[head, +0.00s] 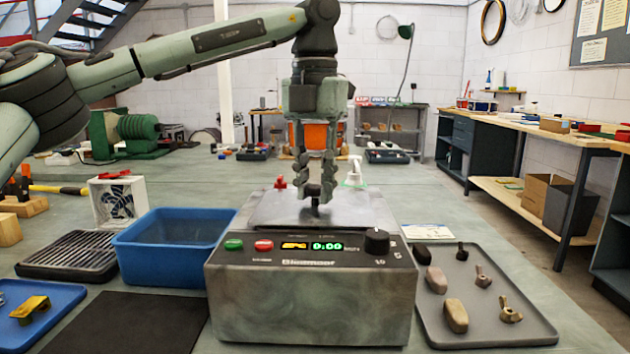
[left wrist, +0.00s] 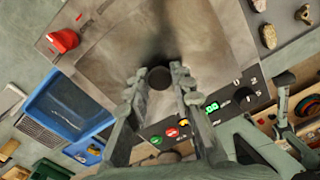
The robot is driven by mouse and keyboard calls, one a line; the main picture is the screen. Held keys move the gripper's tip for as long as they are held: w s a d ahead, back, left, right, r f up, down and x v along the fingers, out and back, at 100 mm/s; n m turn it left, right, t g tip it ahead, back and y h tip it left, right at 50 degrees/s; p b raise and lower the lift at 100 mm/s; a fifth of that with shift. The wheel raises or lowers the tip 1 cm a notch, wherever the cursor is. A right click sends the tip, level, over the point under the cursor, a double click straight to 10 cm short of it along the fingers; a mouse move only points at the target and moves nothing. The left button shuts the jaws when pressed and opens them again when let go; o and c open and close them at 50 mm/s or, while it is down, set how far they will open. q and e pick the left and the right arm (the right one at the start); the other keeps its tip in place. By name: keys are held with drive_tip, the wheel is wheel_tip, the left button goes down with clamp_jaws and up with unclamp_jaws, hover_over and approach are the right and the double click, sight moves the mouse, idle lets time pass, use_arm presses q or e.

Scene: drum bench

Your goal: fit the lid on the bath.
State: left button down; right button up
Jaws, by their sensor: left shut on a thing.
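The bath (head: 310,305) is a steel box with a black front panel, green and red buttons, a lit display and a dark dial. The grey metal lid (head: 275,212) lies over its top, roughly level; it also shows in the left wrist view (left wrist: 112,52). I cannot tell whether it is fully seated in the opening. My left gripper (head: 315,194) points straight down and is shut on the lid's dark knob (left wrist: 158,78), which sits between the fingertips in the left wrist view. My right gripper is not in view.
A blue bin (head: 165,265) stands close to the bath's left, with a black slotted rack (head: 68,256) beyond. A grey tray (head: 475,320) with stones and wing nuts lies at the right. A red fitting (head: 281,183) and white pump bottle (head: 355,172) show behind the lid.

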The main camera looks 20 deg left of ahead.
use_arm(q)
drive_tip(key=shift+f, duration=0.35)
idle(0.3)
drive_tip(key=c, duration=1.2)
unclamp_jaws()
drive_tip(key=shift+r, duration=0.1)
wheel_tip(320, 180, up, 12)
drive_tip(key=shift+f, duration=0.1)
